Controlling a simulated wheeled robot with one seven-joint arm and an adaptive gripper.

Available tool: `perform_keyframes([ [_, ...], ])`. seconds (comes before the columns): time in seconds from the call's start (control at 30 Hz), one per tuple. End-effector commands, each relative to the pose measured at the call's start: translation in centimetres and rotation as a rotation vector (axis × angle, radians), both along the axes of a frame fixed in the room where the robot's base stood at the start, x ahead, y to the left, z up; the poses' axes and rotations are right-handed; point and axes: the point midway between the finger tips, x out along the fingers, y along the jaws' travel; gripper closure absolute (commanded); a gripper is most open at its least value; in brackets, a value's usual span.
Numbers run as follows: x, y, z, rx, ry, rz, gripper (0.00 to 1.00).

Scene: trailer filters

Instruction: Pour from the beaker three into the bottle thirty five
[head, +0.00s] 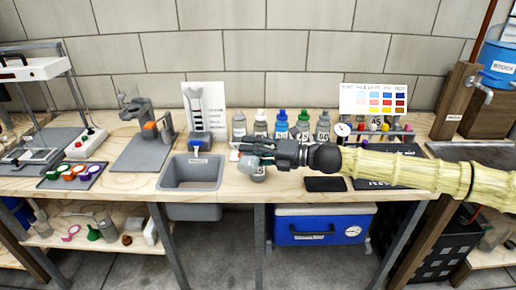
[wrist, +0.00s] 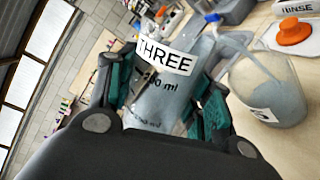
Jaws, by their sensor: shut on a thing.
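My gripper (head: 246,154) is over the bench in front of the row of bottles. In the wrist view my gripper (wrist: 160,95) is shut on the clear beaker three (wrist: 165,95), with its dark-teal fingers on both sides. The beaker's label reads THREE and it appears tilted in this view. In the head view part of a clear vessel (head: 251,172) shows under my gripper, probably this beaker. Several small bottles (head: 281,126) with grey, white, blue and green caps stand at the back. Their labels are too small to tell which is bottle thirty five.
A grey sink (head: 192,174) is left of my gripper, with its rim close by. A black flat pad (head: 325,184) lies to the right. A test-tube rack (head: 374,134) and colour chart stand behind my arm. The wrist view shows another clear vessel (wrist: 268,85) right of the beaker.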

Motion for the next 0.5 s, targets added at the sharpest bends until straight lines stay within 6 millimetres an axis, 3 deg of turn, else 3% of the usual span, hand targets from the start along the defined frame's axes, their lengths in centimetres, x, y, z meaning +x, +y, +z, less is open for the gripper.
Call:
perform_keyframes([
  [0.5,0.05,-0.01,-0.07,0.009,0.035,0.0,0.84],
])
